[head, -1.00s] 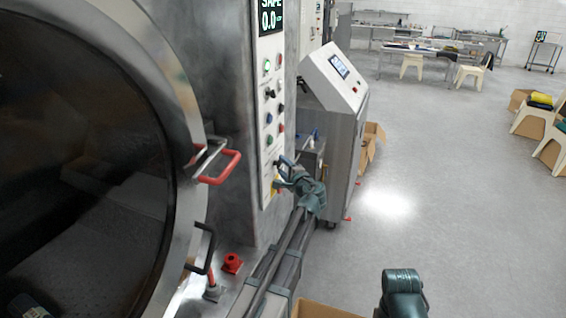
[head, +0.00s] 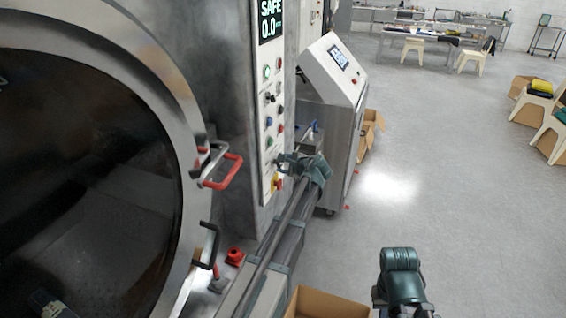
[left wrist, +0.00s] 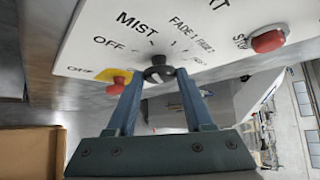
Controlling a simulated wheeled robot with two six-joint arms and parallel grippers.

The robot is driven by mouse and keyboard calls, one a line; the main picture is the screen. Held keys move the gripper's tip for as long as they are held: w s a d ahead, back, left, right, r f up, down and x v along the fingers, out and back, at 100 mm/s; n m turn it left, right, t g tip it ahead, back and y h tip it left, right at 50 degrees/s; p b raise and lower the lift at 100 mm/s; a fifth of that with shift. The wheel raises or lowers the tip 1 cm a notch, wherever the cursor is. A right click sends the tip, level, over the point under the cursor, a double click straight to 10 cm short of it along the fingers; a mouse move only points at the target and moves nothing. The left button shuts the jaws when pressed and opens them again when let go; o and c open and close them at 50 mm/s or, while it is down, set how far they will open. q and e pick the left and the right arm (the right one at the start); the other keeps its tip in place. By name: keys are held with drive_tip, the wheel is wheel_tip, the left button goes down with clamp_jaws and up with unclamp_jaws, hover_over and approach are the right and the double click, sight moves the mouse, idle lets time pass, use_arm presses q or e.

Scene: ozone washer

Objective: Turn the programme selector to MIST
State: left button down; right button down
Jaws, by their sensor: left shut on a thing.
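The programme selector is a small black knob (left wrist: 158,70) on the white control panel (left wrist: 90,50), with the labels OFF, MIST, FADE 1 and FADE 2 around it in the left wrist view. My left gripper (left wrist: 159,78) has one blue finger on each side of the knob and is shut on it. In the head view my left gripper (head: 284,160) is at the lower part of the panel and hides the knob there. I cannot make out which label the knob points to.
A red button (left wrist: 268,41) sits by STOP, and a red knob on a yellow plate (left wrist: 116,82) is near OFF. The round door (head: 90,170) with a red handle (head: 226,172) is left of the panel. A grey console (head: 335,110) stands behind. Open floor lies to the right.

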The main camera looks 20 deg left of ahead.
idle(0.3)
use_arm(q)
drive_tip(key=shift+c, duration=1.5)
unclamp_jaws()
drive_tip(key=shift+d, duration=0.1)
drive_tip(key=p+v, duration=0.6)
drive_tip(key=v, duration=0.7)
drive_tip(key=shift+s+d, duration=0.25)
